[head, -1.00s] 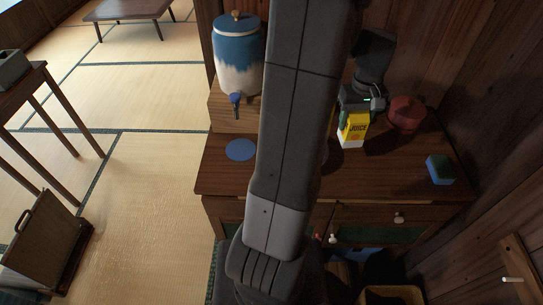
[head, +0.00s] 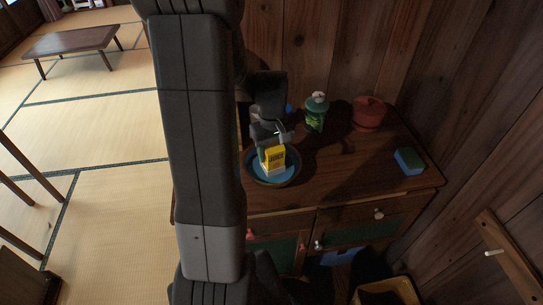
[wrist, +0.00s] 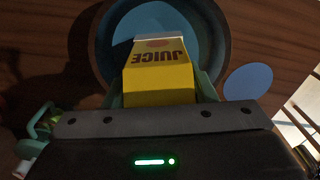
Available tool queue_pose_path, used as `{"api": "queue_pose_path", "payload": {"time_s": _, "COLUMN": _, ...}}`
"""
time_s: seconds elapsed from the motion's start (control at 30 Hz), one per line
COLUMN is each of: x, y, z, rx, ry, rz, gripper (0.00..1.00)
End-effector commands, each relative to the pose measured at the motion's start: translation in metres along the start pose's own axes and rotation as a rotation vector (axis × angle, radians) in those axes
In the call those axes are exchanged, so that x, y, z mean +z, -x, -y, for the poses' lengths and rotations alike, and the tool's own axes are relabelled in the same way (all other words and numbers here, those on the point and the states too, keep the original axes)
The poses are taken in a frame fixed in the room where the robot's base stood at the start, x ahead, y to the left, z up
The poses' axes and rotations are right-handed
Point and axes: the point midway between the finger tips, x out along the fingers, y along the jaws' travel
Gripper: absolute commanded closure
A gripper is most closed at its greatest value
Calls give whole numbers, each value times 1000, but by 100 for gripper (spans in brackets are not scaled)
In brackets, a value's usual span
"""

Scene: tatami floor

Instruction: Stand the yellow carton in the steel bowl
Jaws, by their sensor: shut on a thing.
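The yellow carton (head: 274,157), printed JUICE with a white end, is gripped between the fingers of my gripper (head: 271,145). It shows in the wrist view (wrist: 160,75) between two green fingers, in front of the bowl's blue-looking interior. The steel bowl (head: 292,179) is round with a dark rim and stands on the cabinet top; it also shows in the wrist view (wrist: 107,45). The carton is upright or nearly so, within the bowl's outline in the head view. I cannot tell whether its base touches the bowl's bottom.
Right of the bowl on the cabinet top (head: 350,182) are a green jar (head: 316,113), a red lidded pot (head: 369,114) and a blue-green sponge (head: 408,161). A flat blue disc (wrist: 248,82) lies beside the bowl. A wooden wall stands behind.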

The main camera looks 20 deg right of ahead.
Motion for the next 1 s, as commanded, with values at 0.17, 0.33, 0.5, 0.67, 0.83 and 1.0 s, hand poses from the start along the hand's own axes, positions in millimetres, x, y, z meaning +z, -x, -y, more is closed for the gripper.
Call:
{"api": "queue_pose_path", "payload": {"time_s": 0.17, "x": 0, "y": -20, "z": 0, "rx": -1, "ry": 0, "rz": 2, "gripper": 81}}
{"api": "queue_pose_path", "payload": {"time_s": 0.33, "x": 0, "y": -22, "z": 0, "rx": 0, "ry": 0, "rz": -1, "gripper": 81}}
{"api": "queue_pose_path", "payload": {"time_s": 0.5, "x": 0, "y": -24, "z": 0, "rx": 0, "ry": 0, "rz": 0, "gripper": 81}}
{"api": "queue_pose_path", "payload": {"time_s": 0.67, "x": 0, "y": -25, "z": 0, "rx": 0, "ry": 0, "rz": 0, "gripper": 32}}
{"api": "queue_pose_path", "payload": {"time_s": 0.83, "x": 0, "y": -25, "z": 0, "rx": 0, "ry": 0, "rz": 0, "gripper": 28}}
{"api": "queue_pose_path", "payload": {"time_s": 1.0, "x": 0, "y": -23, "z": 0, "rx": 0, "ry": 0, "rz": 0, "gripper": 28}}
